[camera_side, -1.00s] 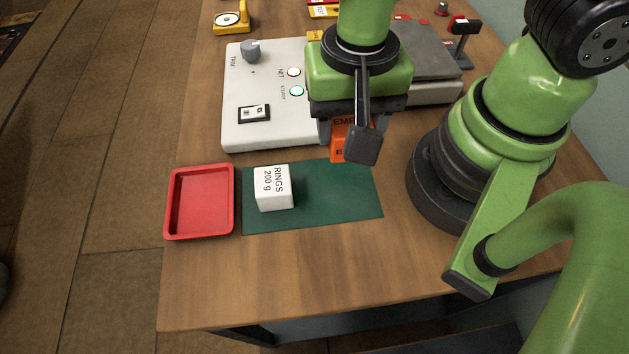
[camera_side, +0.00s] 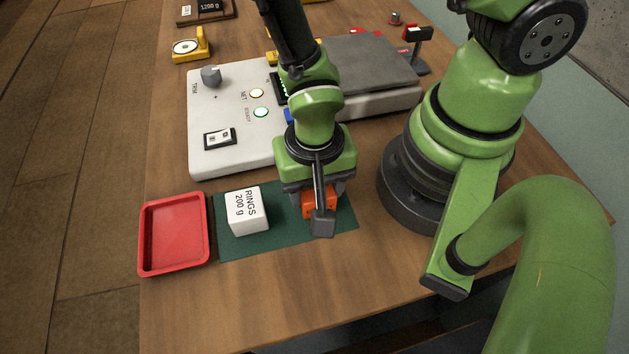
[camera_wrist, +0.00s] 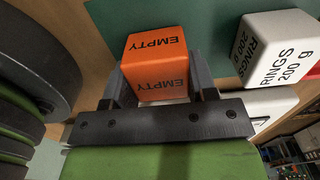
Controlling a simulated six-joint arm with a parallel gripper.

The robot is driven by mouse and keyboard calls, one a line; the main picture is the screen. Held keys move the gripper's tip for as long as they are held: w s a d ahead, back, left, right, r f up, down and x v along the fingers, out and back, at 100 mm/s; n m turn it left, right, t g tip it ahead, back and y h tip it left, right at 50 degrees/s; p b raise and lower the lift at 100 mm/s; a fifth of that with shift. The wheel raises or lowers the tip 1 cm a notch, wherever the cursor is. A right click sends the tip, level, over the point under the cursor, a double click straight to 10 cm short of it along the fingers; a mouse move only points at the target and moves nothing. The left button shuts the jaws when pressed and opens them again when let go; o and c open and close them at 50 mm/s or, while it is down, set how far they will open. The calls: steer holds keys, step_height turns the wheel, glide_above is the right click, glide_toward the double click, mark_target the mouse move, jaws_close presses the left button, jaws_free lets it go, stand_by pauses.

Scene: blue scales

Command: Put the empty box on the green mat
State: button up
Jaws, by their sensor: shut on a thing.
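The empty box is orange and marked EMPTY. My gripper (camera_side: 322,200) is shut on this empty box (camera_side: 307,207), low over the right part of the green mat (camera_side: 290,246). In the wrist view the empty box (camera_wrist: 156,60) sits between the two dark fingers of my gripper (camera_wrist: 157,80), with the green mat (camera_wrist: 205,22) beyond it. I cannot tell whether the box touches the mat. A white box (camera_side: 245,212) marked RINGS 200 g stands on the left part of the mat, apart from the orange box.
An empty red tray (camera_side: 173,235) lies left of the mat. The white scale console (camera_side: 228,122) with a grey plate (camera_side: 368,74) is behind the mat. A yellow dial device (camera_side: 192,45) stands at back left. Bare table lies in front of the mat.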

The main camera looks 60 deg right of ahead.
steer(key=o, duration=1)
steer(key=shift+f, duration=0.1)
steer(key=shift+s+d+r+n+t+y, duration=0.25)
steer(key=shift+d+r+n+t, duration=0.85)
steer(key=shift+r, duration=3.9)
steer(key=shift+d+r+n+t+y, duration=0.5)
steer(key=shift+d+r+t, duration=1.05)
steer(key=shift+r, duration=3.45)
steer(key=shift+s+d+r+n+t+y, duration=0.2)
steer(key=shift+d+r+n+t, duration=1.1)
steer(key=shift+r, duration=3.7)
steer(key=shift+d+m+g, duration=0.35)
steer(key=shift+m, duration=0.05)
